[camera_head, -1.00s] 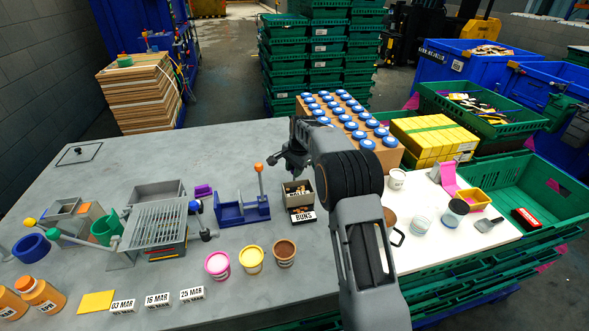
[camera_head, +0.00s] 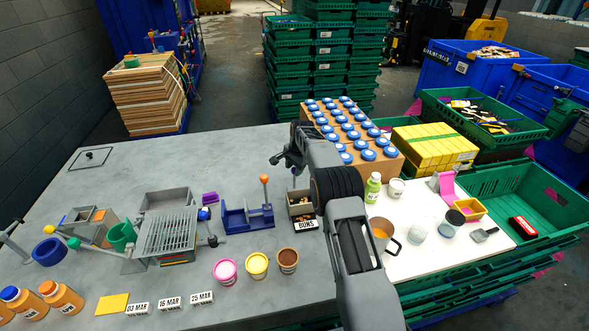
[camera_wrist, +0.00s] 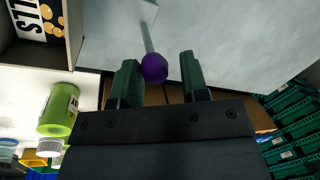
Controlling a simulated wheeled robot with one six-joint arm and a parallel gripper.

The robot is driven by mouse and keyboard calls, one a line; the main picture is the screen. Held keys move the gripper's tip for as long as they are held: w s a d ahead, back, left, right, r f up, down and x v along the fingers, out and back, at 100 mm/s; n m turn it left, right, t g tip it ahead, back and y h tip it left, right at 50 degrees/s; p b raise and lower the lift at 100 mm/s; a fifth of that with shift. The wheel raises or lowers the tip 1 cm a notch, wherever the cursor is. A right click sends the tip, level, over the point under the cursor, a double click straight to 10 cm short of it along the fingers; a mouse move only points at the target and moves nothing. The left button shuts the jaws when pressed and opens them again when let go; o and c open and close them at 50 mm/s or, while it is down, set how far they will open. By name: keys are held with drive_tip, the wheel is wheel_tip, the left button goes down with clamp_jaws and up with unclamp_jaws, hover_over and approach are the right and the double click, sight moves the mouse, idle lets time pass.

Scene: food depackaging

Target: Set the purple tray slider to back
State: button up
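In the wrist view a purple ball knob (camera_wrist: 154,69) sits on the end of a thin grey rod (camera_wrist: 147,36). The knob is between the two green-padded fingers of my gripper (camera_wrist: 159,60), nearer the left finger, with a clear gap on the right. The fingers are open.
A blue fixture with an orange knob (camera_head: 264,179) stands left of the BUNS box. A green bottle (camera_head: 373,188) stands right of my arm, also in the wrist view (camera_wrist: 59,112). A carton with blue caps (camera_head: 390,168) is behind. The table's back left is mostly clear.

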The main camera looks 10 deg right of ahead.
drive_tip(key=shift+o, duration=1.1)
drive_tip(key=shift+s, duration=0.1)
wheel_tip(320, 180, up, 14)
drive_tip(key=s+d+b, duration=0.1)
drive_tip(key=s, duration=0.1)
drive_tip(key=shift+d+f+b, duration=0.2)
drive_tip(key=shift+f+b, duration=0.05)
drive_tip(key=shift+b, duration=0.05)
drive_tip(key=shift+s, duration=0.1)
